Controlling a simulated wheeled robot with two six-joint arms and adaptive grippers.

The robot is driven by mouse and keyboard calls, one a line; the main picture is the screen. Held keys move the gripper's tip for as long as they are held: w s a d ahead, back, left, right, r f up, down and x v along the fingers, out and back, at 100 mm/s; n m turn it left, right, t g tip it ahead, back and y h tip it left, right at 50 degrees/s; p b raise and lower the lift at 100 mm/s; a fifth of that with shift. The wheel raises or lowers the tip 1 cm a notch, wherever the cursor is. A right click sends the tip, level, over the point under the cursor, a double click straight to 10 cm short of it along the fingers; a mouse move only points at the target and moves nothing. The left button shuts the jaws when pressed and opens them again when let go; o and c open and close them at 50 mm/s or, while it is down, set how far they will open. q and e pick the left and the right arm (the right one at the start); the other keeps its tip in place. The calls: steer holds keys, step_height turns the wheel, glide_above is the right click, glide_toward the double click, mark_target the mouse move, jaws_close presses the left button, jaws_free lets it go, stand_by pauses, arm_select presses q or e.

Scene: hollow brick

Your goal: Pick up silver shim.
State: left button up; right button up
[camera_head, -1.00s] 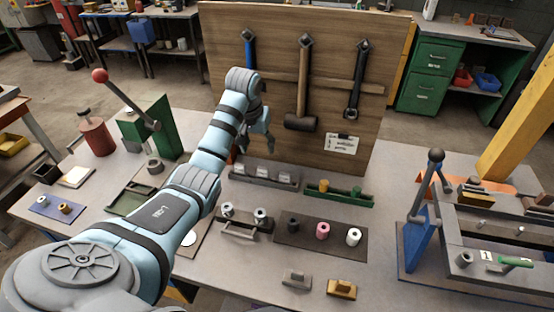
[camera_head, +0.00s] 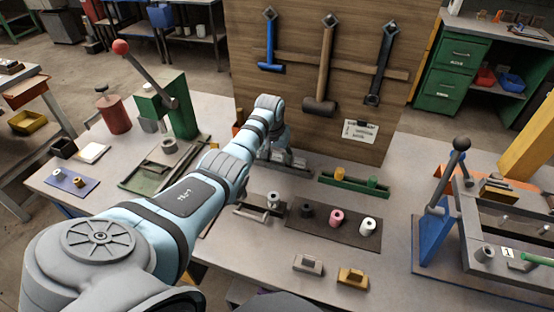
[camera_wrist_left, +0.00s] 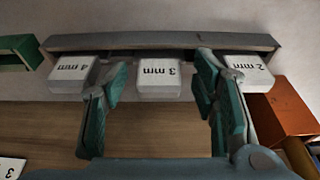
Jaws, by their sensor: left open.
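Several pale silver-grey blocks stand in a grey rack (camera_wrist_left: 150,42) at the foot of the wooden board. In the left wrist view they read upside down as a 4 mm block (camera_wrist_left: 72,72), a 3 mm block (camera_wrist_left: 158,80) and a 2 mm block (camera_wrist_left: 245,72). I cannot tell which one is the silver shim. My left gripper (camera_wrist_left: 160,76) is open and empty, its fingers on either side of the 3 mm block, with no clear contact. In the head view my left gripper (camera_head: 276,152) partly hides the rack. My right gripper is out of view.
The upright tool board (camera_head: 290,85) stands close behind the rack. A green rack (camera_head: 354,185) lies to the right, and a dark mat (camera_head: 335,226) with small cylinders lies in front. A silver-grey block (camera_head: 308,264) and a brass one (camera_head: 352,277) sit near the front edge.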

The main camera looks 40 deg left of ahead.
arm_select(q)
steer(key=shift+r, duration=0.15)
steer(key=c, duration=1.2)
jaws_close()
